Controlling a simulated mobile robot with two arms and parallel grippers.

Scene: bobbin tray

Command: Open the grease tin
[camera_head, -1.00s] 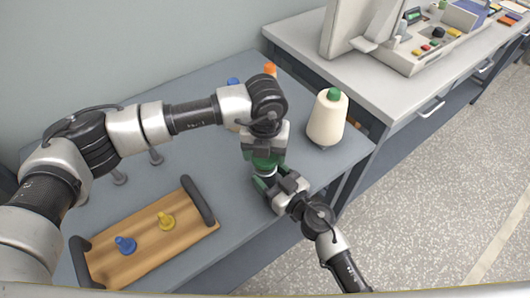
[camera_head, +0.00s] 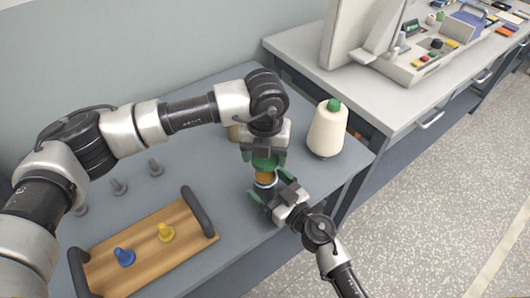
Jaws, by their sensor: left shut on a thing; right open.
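The grease tin (camera_head: 265,182) is small and mostly hidden between my two grippers, near the table's front right edge. An orange-brown part shows above its pale rim. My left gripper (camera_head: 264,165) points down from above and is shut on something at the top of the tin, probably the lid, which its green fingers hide. My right gripper (camera_head: 268,189) reaches in from the lower right. Its green fingers are open, one on each side of the tin. I cannot tell whether they touch it.
A wooden tray (camera_head: 190,240) with dark handles holds a blue peg (camera_head: 124,257) and a yellow peg (camera_head: 166,232). Grey pegs (camera_head: 118,187) stand behind it. A cream thread cone (camera_head: 327,132) with a green top stands right of my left arm. A tan object (camera_head: 233,132) is partly hidden behind that arm.

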